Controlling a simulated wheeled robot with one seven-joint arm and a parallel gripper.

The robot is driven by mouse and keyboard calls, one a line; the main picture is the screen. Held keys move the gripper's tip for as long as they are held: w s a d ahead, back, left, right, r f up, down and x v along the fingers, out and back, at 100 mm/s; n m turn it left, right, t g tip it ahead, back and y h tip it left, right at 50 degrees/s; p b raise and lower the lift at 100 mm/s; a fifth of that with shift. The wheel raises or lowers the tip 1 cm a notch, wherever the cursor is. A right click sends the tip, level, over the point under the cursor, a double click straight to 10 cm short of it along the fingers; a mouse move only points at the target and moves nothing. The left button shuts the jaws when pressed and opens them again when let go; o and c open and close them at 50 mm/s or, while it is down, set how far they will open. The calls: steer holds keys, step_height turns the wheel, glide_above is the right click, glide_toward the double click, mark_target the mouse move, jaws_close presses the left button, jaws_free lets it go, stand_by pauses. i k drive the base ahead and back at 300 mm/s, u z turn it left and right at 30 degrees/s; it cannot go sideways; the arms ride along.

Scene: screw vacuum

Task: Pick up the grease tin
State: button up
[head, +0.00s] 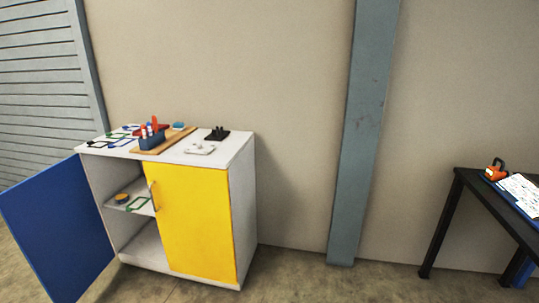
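A small round tin (122,198), dark with a yellow-orange top, sits on the middle shelf (131,187) inside the white cabinet (245,205). It looks like the grease tin, but no label is readable at this size. The cabinet's blue left door (58,228) stands wide open and the yellow right door (190,222) is shut. A green-framed card or tag (137,203) lies on the shelf to the right of the tin. My gripper is not in view.
The cabinet top holds a wooden board (178,138), a blue holder with red-handled tools (152,139), a black piece (217,134) and a white piece (199,149). A dark table (460,185) stands at the right. Floor between is clear; the open blue door juts out at the left.

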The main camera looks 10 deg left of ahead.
mark_target(121, 198)
steer(key=i, duration=2.8)
steer(key=u, duration=2.5)
steer(key=i, duration=0.5)
steer(key=z, duration=0.05)
